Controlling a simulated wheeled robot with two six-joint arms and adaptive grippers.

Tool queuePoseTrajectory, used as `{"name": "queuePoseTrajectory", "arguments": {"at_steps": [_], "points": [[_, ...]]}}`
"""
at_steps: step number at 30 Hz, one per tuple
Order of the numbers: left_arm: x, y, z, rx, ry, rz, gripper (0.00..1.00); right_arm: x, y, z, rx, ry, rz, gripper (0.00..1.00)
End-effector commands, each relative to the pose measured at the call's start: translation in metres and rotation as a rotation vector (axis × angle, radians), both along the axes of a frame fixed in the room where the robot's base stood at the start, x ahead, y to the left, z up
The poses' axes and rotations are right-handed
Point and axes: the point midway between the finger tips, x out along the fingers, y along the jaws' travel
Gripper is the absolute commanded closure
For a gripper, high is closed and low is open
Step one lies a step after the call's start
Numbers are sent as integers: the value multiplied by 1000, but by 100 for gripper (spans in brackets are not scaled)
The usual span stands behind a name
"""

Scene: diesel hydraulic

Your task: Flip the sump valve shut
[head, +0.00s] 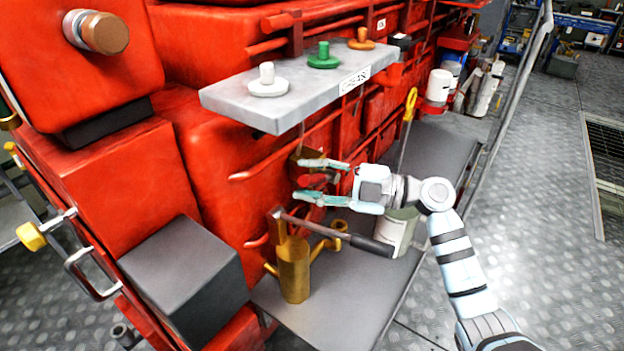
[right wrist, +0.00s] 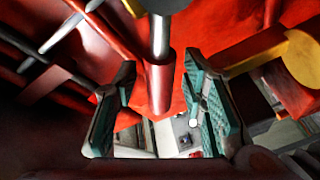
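The sump valve appears to be the small brass-coloured body (head: 307,154) on the red engine side, partly hidden behind my right gripper. A red lever grip (head: 313,180) shows between the fingers. In the right wrist view, a red grip (right wrist: 159,88) on a bright metal shaft lies between the two green-padded fingers. My right gripper (head: 298,180) is open around it, with gaps on both sides; it also shows in the right wrist view (right wrist: 160,112). I cannot tell whether either pad touches the grip. My left gripper is not in view.
A hammer (head: 335,230) with a dark handle lies below the gripper, near a brass oil can (head: 294,270) and a pale bucket (head: 397,232). Above is a grey shelf (head: 225,98) with several capped fittings. A yellow-handled rod (head: 409,105) stands behind.

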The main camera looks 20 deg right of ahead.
Motion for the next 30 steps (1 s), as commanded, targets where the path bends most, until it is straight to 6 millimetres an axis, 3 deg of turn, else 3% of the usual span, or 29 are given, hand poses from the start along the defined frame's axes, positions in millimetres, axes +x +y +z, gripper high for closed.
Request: {"name": "queuePoseTrajectory", "arguments": {"at_steps": [4, 12, 23, 30], "points": [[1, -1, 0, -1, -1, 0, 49, 0, 0, 0, 0, 0, 0, 62], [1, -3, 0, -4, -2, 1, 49, 0, 0, 0, 0, -1, 0, 100], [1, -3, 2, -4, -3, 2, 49, 0, -1, 1, 5, 4, 0, 100], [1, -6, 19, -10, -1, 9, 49, 2, -3, 8, 56, 48, -1, 100]]}}
